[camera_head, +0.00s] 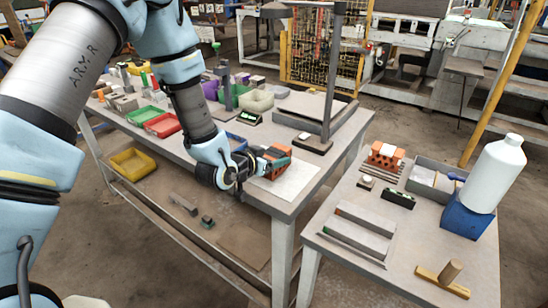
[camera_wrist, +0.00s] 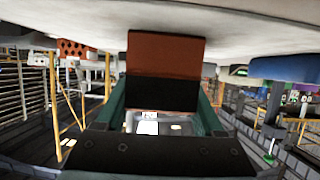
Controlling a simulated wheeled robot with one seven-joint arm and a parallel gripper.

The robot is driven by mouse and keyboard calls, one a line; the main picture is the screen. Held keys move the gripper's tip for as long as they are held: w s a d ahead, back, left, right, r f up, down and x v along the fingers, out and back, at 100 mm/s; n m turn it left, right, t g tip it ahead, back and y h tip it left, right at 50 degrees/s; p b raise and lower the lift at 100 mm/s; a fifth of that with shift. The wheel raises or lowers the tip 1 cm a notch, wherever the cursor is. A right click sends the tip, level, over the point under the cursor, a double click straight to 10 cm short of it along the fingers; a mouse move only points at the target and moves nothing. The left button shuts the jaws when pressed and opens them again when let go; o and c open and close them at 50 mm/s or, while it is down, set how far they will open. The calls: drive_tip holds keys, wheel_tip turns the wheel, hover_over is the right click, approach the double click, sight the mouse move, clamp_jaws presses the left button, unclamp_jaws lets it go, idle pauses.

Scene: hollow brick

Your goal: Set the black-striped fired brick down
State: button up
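The black-striped fired brick (camera_head: 279,152) is orange-brown, and its dark band shows in the wrist view, where the brick (camera_wrist: 165,52) fills the upper middle. My gripper (camera_head: 266,160) reaches it from the left in the head view. In the wrist view the green fingers of my gripper (camera_wrist: 163,103) lie along both sides of the brick, and they look shut on it. The brick is at a pale flat sheet (camera_head: 288,184) on the long table. I cannot tell whether its underside touches the sheet.
Red (camera_head: 162,125) and green bins are farther left.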

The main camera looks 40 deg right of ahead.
drive_tip(key=o, duration=0.4)
drive_tip(key=shift+r, duration=0.1)
drive_tip(key=shift+r+p, duration=0.2)
drive_tip(key=shift+p, duration=0.1)
drive_tip(key=b+v, duration=0.2)
drive_tip(key=v, duration=0.8)
drive_tip(key=shift+a+r+b, duration=0.1)
drive_tip(key=shift+a+b, duration=0.05)
drive_tip(key=shift+b, duration=0.25)
drive_tip(key=shift+p+v, duration=0.8)
drive_tip(key=shift+p, duration=0.05)
